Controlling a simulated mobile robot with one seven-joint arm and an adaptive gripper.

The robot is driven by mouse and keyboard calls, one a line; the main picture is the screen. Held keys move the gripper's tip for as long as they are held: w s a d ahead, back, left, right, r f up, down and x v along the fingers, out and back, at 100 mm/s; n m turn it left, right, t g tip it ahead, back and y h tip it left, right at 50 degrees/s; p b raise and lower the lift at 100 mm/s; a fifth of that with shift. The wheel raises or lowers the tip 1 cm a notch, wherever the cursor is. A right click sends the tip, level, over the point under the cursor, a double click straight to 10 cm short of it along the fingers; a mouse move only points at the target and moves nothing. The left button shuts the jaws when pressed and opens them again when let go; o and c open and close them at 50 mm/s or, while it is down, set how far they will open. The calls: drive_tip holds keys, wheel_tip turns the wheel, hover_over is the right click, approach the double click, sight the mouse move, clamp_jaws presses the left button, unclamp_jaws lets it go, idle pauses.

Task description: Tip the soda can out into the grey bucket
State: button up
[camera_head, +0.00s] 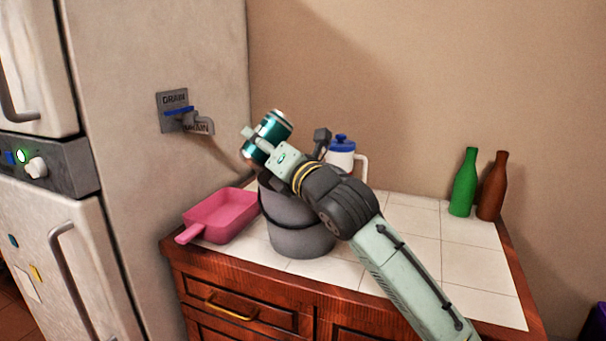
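The soda can (276,126) is teal with silver ends. My gripper (260,143) is shut around it and holds it above the bucket, toward its left side. The can is tilted, with its upper end to the right and its lower end to the left. The grey bucket (298,238) stands upright on the white tiled counter. My gripper and arm hide most of its opening. I cannot tell whether anything is coming out of the can.
A pink square pan (222,214) lies left of the bucket. A white jug with a blue lid (342,152) stands behind my arm. A green bottle (464,185) and a brown bottle (493,188) stand at the back right. The right counter (470,262) is clear.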

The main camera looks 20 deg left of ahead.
drive_tip(key=shift+r+m+p, duration=0.3)
drive_tip(key=shift+r+m, duration=0.05)
drive_tip(key=shift+m, duration=0.05)
drive_tip(key=shift+s+a+f+m+t+p, duration=0.15)
drive_tip(key=shift+f+m+t+p, duration=0.1)
drive_tip(key=shift+m, duration=0.3)
drive_tip(key=shift+s+a+f+m+t+p, duration=0.15)
drive_tip(key=shift+m+t, duration=0.1)
drive_tip(key=shift+m, duration=0.3)
drive_tip(key=shift+f+m+t+p, duration=0.2)
drive_tip(key=shift+m+t+p, duration=0.1)
drive_tip(key=shift+m+p, duration=0.6)
drive_tip(key=shift+r+m+h+p, duration=0.35)
drive_tip(key=shift+m+p, duration=0.15)
drive_tip(key=shift+p, duration=0.15)
drive_tip(key=shift+s+a+r+m+t+p, duration=0.1)
drive_tip(key=shift+r+m+t+p, duration=0.2)
drive_tip(key=shift+m+p, duration=0.45)
drive_tip(key=shift+w+d+f+m, duration=0.2)
drive_tip(key=shift+f+m, duration=0.15)
drive_tip(key=shift+f, duration=0.25)
drive_tip(key=shift+w+d+r+m+t+h+b, duration=0.1)
drive_tip(key=shift+w+d+m+t+h+b, duration=0.15)
drive_tip(key=shift+m, duration=0.25)
drive_tip(key=shift+w+d, duration=0.1)
drive_tip(key=shift+r+m+t, duration=0.15)
drive_tip(key=shift+m+t, duration=0.1)
drive_tip(key=shift+m, duration=0.35)
